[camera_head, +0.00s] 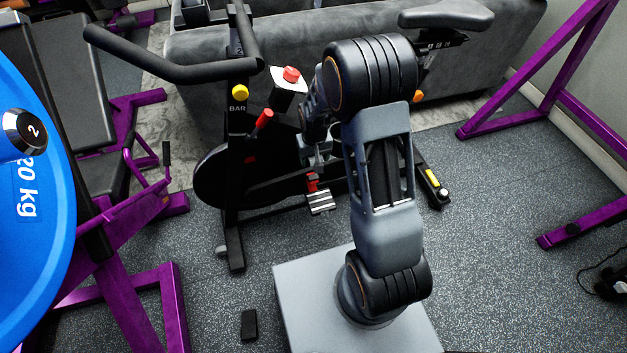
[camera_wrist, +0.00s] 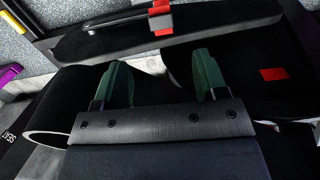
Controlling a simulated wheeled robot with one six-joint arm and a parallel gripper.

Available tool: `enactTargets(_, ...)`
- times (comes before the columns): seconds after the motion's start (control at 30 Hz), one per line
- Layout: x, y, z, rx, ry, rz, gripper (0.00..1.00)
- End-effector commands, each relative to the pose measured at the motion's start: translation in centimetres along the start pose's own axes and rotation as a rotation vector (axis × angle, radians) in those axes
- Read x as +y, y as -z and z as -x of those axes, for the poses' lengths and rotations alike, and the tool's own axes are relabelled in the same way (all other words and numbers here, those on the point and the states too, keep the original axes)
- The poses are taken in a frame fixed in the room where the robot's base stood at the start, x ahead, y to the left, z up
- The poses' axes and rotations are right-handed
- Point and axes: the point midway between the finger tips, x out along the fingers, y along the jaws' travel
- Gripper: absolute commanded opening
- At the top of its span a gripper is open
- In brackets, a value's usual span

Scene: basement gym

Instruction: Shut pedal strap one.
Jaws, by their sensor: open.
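A black exercise bike (camera_head: 225,180) stands in the middle of the head view. A silver ridged pedal (camera_head: 320,203) is low on its near side, with red parts (camera_head: 312,182) just above it, likely the strap; its exact position is too small to tell. My gripper (camera_head: 317,155) is above the pedal, partly hidden by my arm. In the wrist view my gripper (camera_wrist: 163,78) has two green fingers wide apart with nothing between them. A red piece (camera_wrist: 161,18) on a dark bar lies beyond the fingertips; I cannot tell whether it is the strap.
A red knob (camera_head: 291,74) and a red lever (camera_head: 264,118) stick out near my arm. A grey sofa (camera_head: 200,65) is behind the bike. Purple frames (camera_head: 165,290) stand at left and right. A small black block (camera_head: 249,324) lies on the floor; the right floor is mostly clear.

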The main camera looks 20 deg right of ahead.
Motion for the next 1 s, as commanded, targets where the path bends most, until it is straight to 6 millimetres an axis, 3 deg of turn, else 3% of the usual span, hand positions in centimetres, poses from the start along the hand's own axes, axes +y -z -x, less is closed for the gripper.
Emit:
enactTargets(0.2,-0.1,-0.1,-4.8,-0.003,0.001,0.001,0.66)
enactTargets(0.5,-0.1,-0.1,-9.4,-0.002,0.001,0.001,0.66)
enactTargets(0.7,-0.1,-0.1,-10.8,0.000,0.001,0.001,0.66)
enactTargets(1.0,-0.1,-0.1,-11.2,0.000,0.002,0.001,0.66)
